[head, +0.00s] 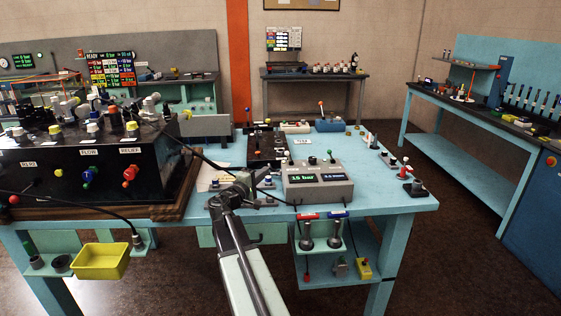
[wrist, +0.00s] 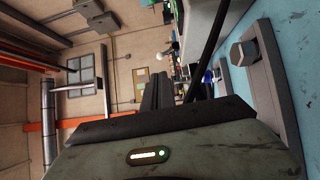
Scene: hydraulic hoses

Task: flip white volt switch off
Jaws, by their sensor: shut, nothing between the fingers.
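A grey box (head: 317,186) with two green-lit displays, one reading about 15 bar, sits on the light blue bench.
A black panel (head: 85,165) with coloured knobs and hoses stands at the left. A dark knob block (head: 268,146) is behind my gripper. Several small levers (head: 400,172) line the right edge. A yellow bin (head: 100,262) hangs in front. Bare bench (head: 385,203) lies right of the grey box.

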